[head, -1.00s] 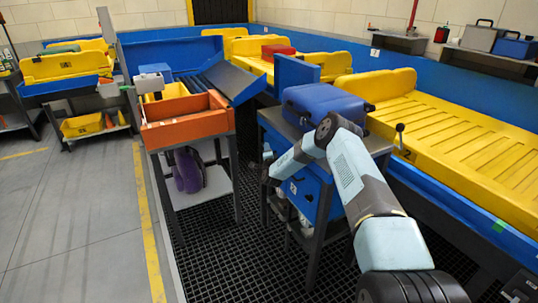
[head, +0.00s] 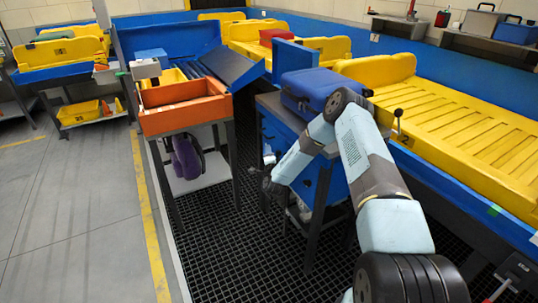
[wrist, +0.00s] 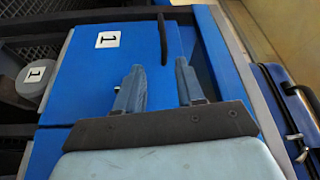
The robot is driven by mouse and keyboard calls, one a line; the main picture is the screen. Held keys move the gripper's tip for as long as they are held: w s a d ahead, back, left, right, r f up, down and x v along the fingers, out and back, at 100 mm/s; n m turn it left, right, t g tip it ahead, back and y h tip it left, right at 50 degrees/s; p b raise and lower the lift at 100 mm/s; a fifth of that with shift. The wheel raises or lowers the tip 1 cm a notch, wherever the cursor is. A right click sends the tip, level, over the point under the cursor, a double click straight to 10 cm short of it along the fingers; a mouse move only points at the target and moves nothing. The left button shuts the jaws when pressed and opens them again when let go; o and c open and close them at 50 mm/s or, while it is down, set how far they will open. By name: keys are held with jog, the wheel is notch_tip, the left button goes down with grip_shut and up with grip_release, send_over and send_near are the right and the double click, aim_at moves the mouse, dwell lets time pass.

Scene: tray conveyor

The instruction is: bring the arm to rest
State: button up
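My arm reaches out from the bottom right of the head view, bends at the elbow beside the blue suitcase (head: 318,86), and slopes down to the left. My gripper (head: 268,187) is small and dark there, in front of the blue cabinet (head: 332,190) under the suitcase. In the wrist view my gripper (wrist: 160,75) is open, with its two fingers apart and nothing between them. Beyond the fingers is a blue cabinet front (wrist: 90,75) with a white label marked 1 and a dark bar-shaped handle (wrist: 163,40). I cannot tell how far the fingers are from it.
An orange tray (head: 185,116) sits on a stand at the left, with a purple bag (head: 187,158) on its lower shelf. A yellow conveyor (head: 460,135) runs along the right. The dark grated floor (head: 240,255) between the stand and my arm is clear.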

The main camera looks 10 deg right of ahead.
dwell(0.3)
notch_tip(320, 180, up, 19)
jog(key=a+n+g+y, duration=0.2)
jog(key=n+g+y, duration=0.15)
jog(key=n, duration=0.45)
jog(key=s+d+r+n+g+h, duration=0.1)
jog(key=s+d+r+n+g, duration=0.15)
jog(key=s+r, duration=0.85)
jog(key=s+d+r+n+g+h, duration=0.1)
jog(key=s+d+r+n+g, duration=0.2)
jog(key=s+r, duration=0.75)
jog(key=s+d+r+n+g, duration=0.1)
jog(key=s+d+r, duration=0.1)
jog(key=s, duration=1)
jog(key=s+d+r+g+h, duration=0.1)
jog(key=s+d+r, duration=0.1)
jog(key=s, duration=1)
jog(key=s+d+r+n+g, duration=0.1)
jog(key=s+d+r+g, duration=0.1)
jog(key=s, duration=1)
jog(key=shift+s+d+r+n, duration=0.2)
jog(key=shift+d+r+n, duration=0.2)
jog(key=shift+d, duration=0.85)
jog(key=shift+h, duration=0.25)
